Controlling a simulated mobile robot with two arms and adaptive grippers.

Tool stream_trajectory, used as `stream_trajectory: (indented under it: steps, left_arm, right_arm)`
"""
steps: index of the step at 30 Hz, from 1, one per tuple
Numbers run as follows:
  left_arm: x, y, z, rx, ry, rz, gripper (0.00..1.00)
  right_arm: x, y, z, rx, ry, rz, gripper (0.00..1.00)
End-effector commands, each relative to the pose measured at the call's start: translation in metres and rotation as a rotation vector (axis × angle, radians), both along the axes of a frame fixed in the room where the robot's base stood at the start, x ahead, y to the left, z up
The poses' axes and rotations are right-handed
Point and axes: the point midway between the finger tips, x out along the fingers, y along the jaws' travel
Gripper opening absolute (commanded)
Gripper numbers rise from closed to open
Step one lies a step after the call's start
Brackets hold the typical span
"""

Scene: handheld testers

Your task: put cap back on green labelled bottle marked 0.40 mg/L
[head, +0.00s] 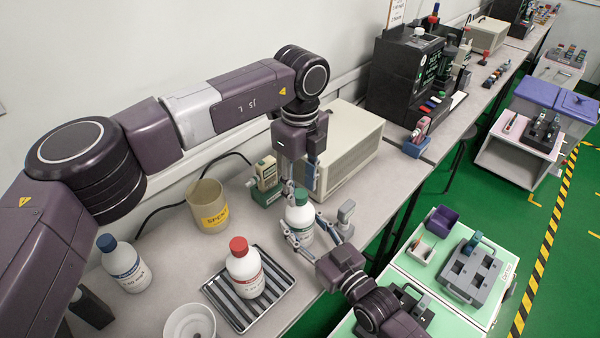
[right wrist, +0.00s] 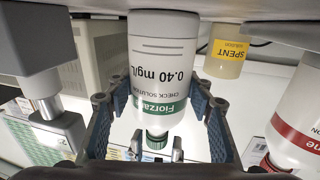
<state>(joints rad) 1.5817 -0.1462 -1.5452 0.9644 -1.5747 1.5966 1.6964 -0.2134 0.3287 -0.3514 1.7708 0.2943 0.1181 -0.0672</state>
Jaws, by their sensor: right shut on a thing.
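The green-labelled bottle (head: 299,217) stands upright on the bench in the head view. The right wrist view shows it upside down, with its 0.40 mg/L label (right wrist: 163,62) readable. My right gripper (head: 306,232) is shut on the bottle, a finger on each side of its body. A green cap (head: 300,195) is at the bottle's neck and also shows in the right wrist view (right wrist: 157,141). I cannot tell how tightly it sits. My left gripper (head: 299,184) points down over the cap, its fingers apart on either side of it.
A red-capped bottle (head: 244,268) stands on a striped tray (head: 213,291). A blue-capped bottle (head: 126,265), a SPENT beaker (head: 208,207) and a white bowl (head: 190,322) are on the left. A small green-based device (head: 266,180) and a beige box (head: 347,150) stand close behind the grippers.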

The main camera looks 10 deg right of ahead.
Motion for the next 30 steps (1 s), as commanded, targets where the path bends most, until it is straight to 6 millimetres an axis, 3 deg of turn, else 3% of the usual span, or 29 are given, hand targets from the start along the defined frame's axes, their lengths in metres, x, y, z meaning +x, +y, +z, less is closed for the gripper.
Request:
stream_trajectory:
  steps: [12,22,30]
  left_arm:
    - [-0.0001,0.0003,-0.0084,0.000,0.000,0.000,0.37]
    - [0.0000,0.0003,-0.0081,0.000,0.000,0.000,0.01]
    - [0.0002,0.0004,-0.0080,0.000,-0.001,-0.094,0.00]
  right_arm:
    - [0.0000,0.0000,-0.0001,0.000,0.000,0.000,0.00]
    - [0.0000,-0.0001,-0.0001,0.000,0.000,0.000,0.00]
    - [0.0000,-0.0001,-0.0002,0.000,0.000,0.000,0.00]
